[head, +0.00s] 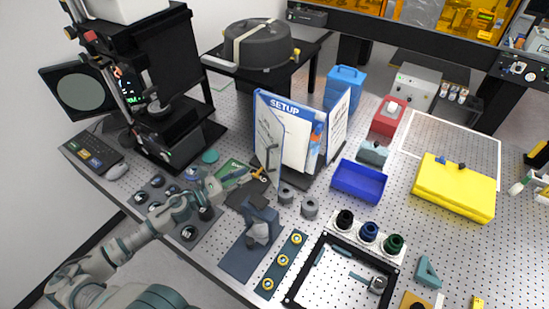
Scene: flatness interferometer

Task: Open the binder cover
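The binder (293,146) stands upright on the perforated table, with a blue "SETUP" band at the top of a white page. A thin white cover panel (269,138) with a dark handle-like bar stands at its left, angled toward me. Another printed panel (338,126) stands at its right. My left gripper (261,174) is at the lower left edge of the cover panel. Its fingers are small here, so I cannot tell whether they touch or grip the panel. My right gripper is not in view.
A green booklet (232,171) lies under my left wrist. Grey cylinders (309,207) and a blue-grey stand (262,225) are in front of the binder. A blue tray (359,181) is at its right. A black frame (342,272) lies nearer me.

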